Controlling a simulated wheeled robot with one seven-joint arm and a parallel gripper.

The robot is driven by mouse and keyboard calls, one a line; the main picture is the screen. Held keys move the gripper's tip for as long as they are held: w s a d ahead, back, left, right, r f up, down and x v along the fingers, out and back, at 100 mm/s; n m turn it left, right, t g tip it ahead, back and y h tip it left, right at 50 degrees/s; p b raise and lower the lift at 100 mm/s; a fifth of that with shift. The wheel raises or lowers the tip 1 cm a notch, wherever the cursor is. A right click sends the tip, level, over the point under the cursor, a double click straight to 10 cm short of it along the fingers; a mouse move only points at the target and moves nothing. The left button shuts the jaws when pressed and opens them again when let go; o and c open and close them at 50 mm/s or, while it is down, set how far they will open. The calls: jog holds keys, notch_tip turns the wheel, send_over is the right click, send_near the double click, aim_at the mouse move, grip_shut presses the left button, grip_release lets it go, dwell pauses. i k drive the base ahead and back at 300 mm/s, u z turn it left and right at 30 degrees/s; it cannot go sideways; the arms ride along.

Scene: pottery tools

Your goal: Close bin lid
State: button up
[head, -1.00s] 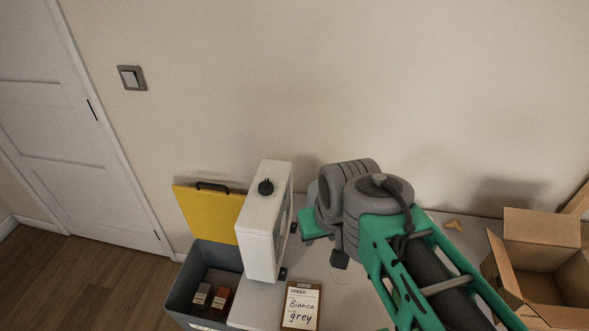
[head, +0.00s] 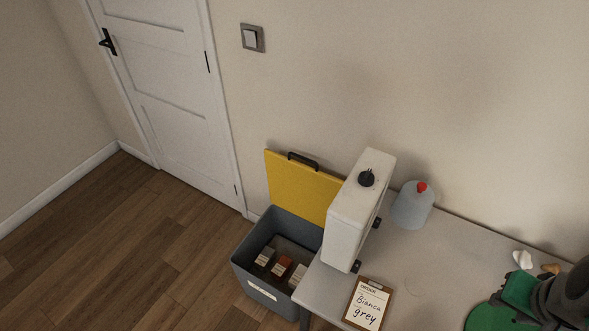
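The grey bin (head: 250,287) stands on the floor at the left end of the table. Its yellow lid (head: 298,185) is open, standing up at the back of the bin near the wall, with a dark handle (head: 303,161) on its top edge. Several small labelled blocks (head: 281,267) lie inside the bin. The lid's right part is hidden behind the white box-shaped device.
The white device (head: 352,222) with a black knob stands at the table's left edge, beside the bin. An order clipboard (head: 367,304) and a grey-blue dome with a red top (head: 413,205) are on the table (head: 445,257). Wooden floor (head: 150,262) left of the bin is clear.

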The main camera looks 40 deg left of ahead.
aim_at(307, 193)
jog(key=k, duration=0.8)
jog(key=u, duration=1.3)
jog(key=i, duration=1)
jog(key=u, duration=0.4)
jog(key=k, duration=0.5)
jog(key=u, duration=1.3)
jog(key=i, duration=0.8)
jog(key=u, duration=0.35)
jog(key=i, duration=1.75)
jog(key=z, duration=0.85)
jog(key=i, duration=1.05)
jog(key=z, duration=1.35)
jog(key=i, duration=0.8)
jog(key=z, duration=0.1)
